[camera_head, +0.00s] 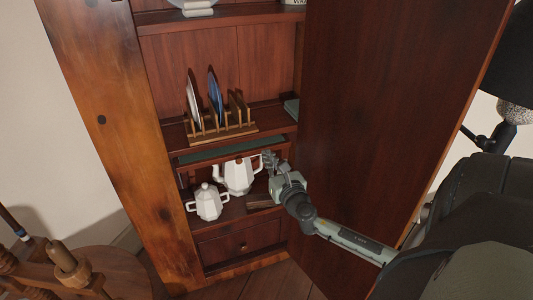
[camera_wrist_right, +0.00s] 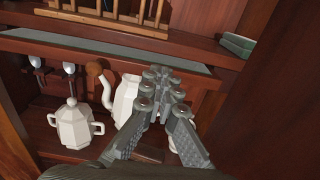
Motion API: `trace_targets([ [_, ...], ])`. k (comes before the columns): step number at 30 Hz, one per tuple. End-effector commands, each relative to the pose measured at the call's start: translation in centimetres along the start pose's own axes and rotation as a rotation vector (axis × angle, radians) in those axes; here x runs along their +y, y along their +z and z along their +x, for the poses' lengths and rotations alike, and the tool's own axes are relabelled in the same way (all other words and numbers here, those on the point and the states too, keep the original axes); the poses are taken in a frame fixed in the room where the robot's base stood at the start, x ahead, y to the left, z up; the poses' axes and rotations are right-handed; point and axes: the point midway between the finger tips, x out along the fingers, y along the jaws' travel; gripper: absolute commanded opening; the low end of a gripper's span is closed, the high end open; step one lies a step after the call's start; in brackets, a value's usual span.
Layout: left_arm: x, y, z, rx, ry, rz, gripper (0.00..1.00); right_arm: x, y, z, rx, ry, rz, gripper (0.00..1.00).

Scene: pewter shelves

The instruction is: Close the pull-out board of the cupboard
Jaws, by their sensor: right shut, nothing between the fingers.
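The wooden cupboard (camera_head: 125,120) stands open, with its door (camera_head: 390,110) swung out to the right. The pull-out board (camera_head: 225,149) shows as a narrow green-topped strip just under the plate-rack shelf. Its grey-green top and wooden front edge cross the wrist view (camera_wrist_right: 75,48). How far it stands out is hard to judge. My right gripper (camera_head: 268,158) is shut and empty, at the right part of the board's front edge. In the wrist view its fingertips (camera_wrist_right: 167,78) overlap or sit just below that edge; contact cannot be told. My left gripper is not in view.
A white sugar pot (camera_head: 208,203) and a white teapot (camera_head: 238,175) stand on the shelf below the board, close to my right gripper. A wooden rack (camera_head: 222,124) with plates stands above. The open door is close beside my right arm.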

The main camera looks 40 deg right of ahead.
Motion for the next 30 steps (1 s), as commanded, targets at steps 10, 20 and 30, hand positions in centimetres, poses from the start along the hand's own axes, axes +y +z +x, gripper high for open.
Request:
trace_targets([
  [10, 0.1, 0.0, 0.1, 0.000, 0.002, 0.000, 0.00, 0.0, -0.1, 1.6, 0.001, 0.001, 0.000, 0.00],
  [20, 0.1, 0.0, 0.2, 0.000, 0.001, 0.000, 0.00, 0.0, 0.0, 2.6, -0.002, 0.000, 0.000, 0.00],
  [30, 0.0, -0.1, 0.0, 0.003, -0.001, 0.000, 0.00, 0.0, 0.0, 4.2, 0.000, 0.000, 0.000, 0.00],
])
